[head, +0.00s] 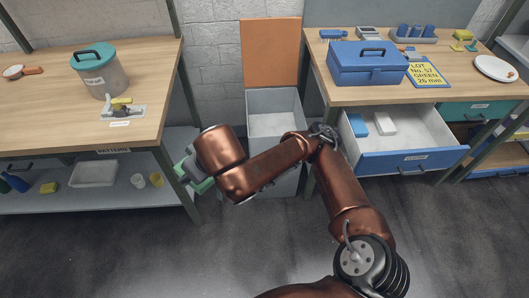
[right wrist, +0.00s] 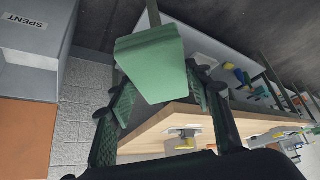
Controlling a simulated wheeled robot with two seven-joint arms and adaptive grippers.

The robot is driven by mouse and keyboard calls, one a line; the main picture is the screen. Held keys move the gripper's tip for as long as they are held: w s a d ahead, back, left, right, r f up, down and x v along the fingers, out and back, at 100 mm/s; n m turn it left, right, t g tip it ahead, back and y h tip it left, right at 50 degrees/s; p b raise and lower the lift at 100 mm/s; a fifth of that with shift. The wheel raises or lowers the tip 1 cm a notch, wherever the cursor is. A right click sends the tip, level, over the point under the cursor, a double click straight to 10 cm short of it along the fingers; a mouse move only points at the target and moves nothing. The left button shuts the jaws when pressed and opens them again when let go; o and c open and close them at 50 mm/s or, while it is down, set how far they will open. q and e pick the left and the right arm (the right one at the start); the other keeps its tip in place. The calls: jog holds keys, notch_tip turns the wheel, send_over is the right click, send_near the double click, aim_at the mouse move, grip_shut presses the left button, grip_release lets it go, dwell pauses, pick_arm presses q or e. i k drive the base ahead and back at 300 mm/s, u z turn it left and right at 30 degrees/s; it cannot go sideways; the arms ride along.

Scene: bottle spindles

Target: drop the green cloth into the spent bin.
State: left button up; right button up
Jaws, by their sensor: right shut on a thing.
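The green cloth (right wrist: 152,62) is pinched between the fingers of my right gripper (right wrist: 160,88) in the right wrist view. In the head view my right gripper (head: 188,172) is beside the right end of the left bench, below its top and left of the bin; my own arm partly hides it and the cloth. The spent bin (head: 258,103) is a tall grey box with its orange lid (head: 271,50) standing open; my forearm crosses in front of it. Its SPENT label (right wrist: 25,22) shows in the right wrist view. My left gripper is not in view.
The left bench (head: 40,115) stands close to my right gripper, with a lower shelf (head: 75,200) holding a clear tub and cups. The right bench (head: 340,92) has an open blue drawer (head: 415,160). A blue toolbox (head: 367,68) sits on top.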

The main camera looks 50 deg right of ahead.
aim_at(277, 134)
jog(key=z, duration=0.4)
jog(key=i, duration=0.9)
jog(key=z, duration=0.65)
jog(key=i, duration=0.55)
